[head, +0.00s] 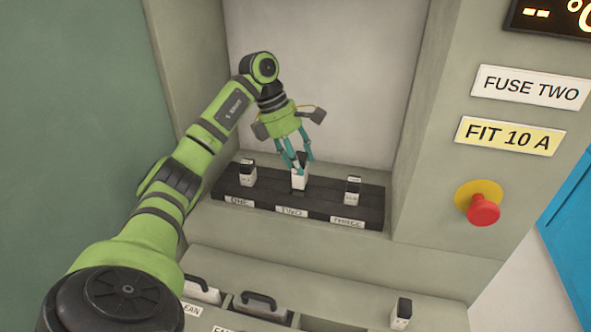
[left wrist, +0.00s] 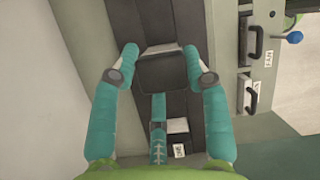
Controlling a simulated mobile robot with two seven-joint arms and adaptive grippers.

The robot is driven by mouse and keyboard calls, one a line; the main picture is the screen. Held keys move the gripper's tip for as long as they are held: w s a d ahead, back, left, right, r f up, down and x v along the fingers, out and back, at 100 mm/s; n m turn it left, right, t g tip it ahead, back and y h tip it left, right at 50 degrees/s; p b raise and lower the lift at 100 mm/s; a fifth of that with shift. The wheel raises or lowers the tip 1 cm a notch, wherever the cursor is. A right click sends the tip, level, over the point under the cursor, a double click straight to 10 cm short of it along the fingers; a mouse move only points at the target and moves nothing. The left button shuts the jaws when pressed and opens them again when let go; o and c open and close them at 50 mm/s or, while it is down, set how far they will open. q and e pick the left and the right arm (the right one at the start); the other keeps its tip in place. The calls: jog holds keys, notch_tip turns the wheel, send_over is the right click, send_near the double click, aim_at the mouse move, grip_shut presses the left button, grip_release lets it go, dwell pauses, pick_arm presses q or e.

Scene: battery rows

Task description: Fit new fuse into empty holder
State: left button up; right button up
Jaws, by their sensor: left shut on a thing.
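My left gripper (head: 302,170) is shut on a white fuse with a black top (head: 299,181), which it holds upright at the middle position, labelled TWO, of the dark holder block (head: 270,198). I cannot tell whether the fuse's foot is fully seated or just above the slot. In the left wrist view the gripper's teal fingers (left wrist: 160,58) stand on both sides of the fuse's dark top (left wrist: 163,74). White fuses with black tops stand at ONE (head: 248,178) and THREE (head: 352,193). My right gripper is not in view.
Signs read FUSE TWO (head: 528,87) and FIT 10 A (head: 510,136). A red stop button (head: 483,209) is on the right panel. Below are bins with black handles (head: 259,300) and another white, black-topped fuse (head: 401,315). Side walls enclose the recess.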

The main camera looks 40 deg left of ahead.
aim_at(294, 169)
pick_arm(q)
jog(key=shift+a+f, duration=0.2)
jog(key=shift+a, duration=0.05)
jog(key=shift+f+p, duration=0.3)
jog(key=shift+f, duration=1.8)
jog(key=o, duration=1.2)
jog(key=shift+c, duration=0.2)
jog(key=shift+r, duration=0.25)
jog(key=shift+a+r, duration=0.2)
jog(key=shift+r, duration=0.1)
jog(key=v, duration=0.6)
jog(key=shift+r+b, duration=0.3)
jog(key=shift+b, duration=0.1)
